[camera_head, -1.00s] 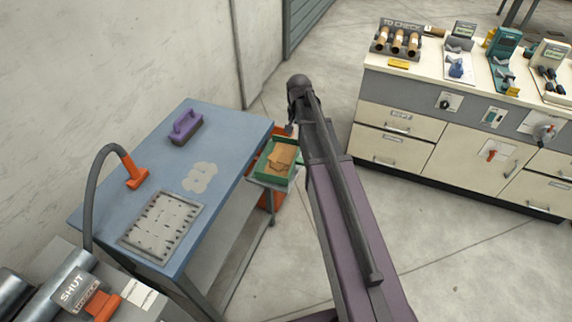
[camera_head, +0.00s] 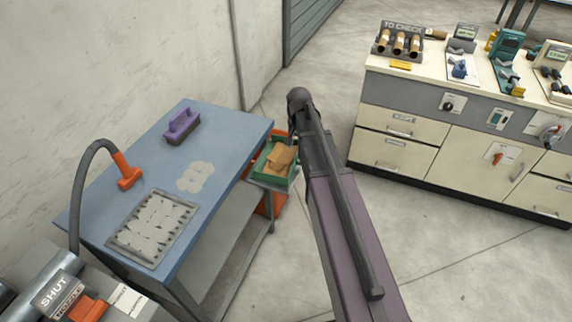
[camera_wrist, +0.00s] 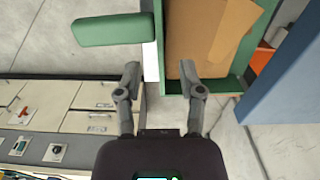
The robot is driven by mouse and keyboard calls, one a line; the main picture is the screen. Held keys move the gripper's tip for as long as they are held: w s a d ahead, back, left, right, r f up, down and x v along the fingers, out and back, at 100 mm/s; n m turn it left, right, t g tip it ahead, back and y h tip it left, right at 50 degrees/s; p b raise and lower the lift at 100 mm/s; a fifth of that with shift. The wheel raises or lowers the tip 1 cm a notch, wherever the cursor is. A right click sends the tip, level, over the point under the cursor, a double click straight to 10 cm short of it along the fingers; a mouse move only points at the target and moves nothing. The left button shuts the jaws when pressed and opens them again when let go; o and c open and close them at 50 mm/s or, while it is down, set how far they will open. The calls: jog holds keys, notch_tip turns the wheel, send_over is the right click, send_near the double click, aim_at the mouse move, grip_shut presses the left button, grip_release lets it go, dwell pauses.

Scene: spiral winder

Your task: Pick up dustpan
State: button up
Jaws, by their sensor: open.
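A green tray-like pan (camera_head: 262,165), which looks like the dustpan, sits on a small grey stand at the table's right end. Brown cardboard-like pieces (camera_head: 281,156) lie in it. In the wrist view its green rim (camera_wrist: 160,45) and the brown pieces fill the upper middle. A rounded green bar (camera_wrist: 108,29), like a handle, shows at upper left; I cannot tell how it joins the pan. My gripper (camera_wrist: 160,70) is open and empty, its fingertips apart near the pan's left edge. In the head view my arm hides the gripper and the pan's right side.
A blue table (camera_head: 215,139) holds a purple brush-like block (camera_head: 182,128) and a grey tray (camera_head: 153,230). An orange-ended hose (camera_head: 127,172) curves over its left side. A cream cabinet (camera_head: 395,152) stands at right. Floor between is clear.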

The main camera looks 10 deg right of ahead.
aim_at(297, 155)
jog(key=shift+f, duration=0.1)
dwell(0.3)
jog(key=shift+w+f+b, duration=0.1)
jog(key=shift+f+b, duration=2.4)
jog(key=shift+b, duration=0.1)
grip_shut()
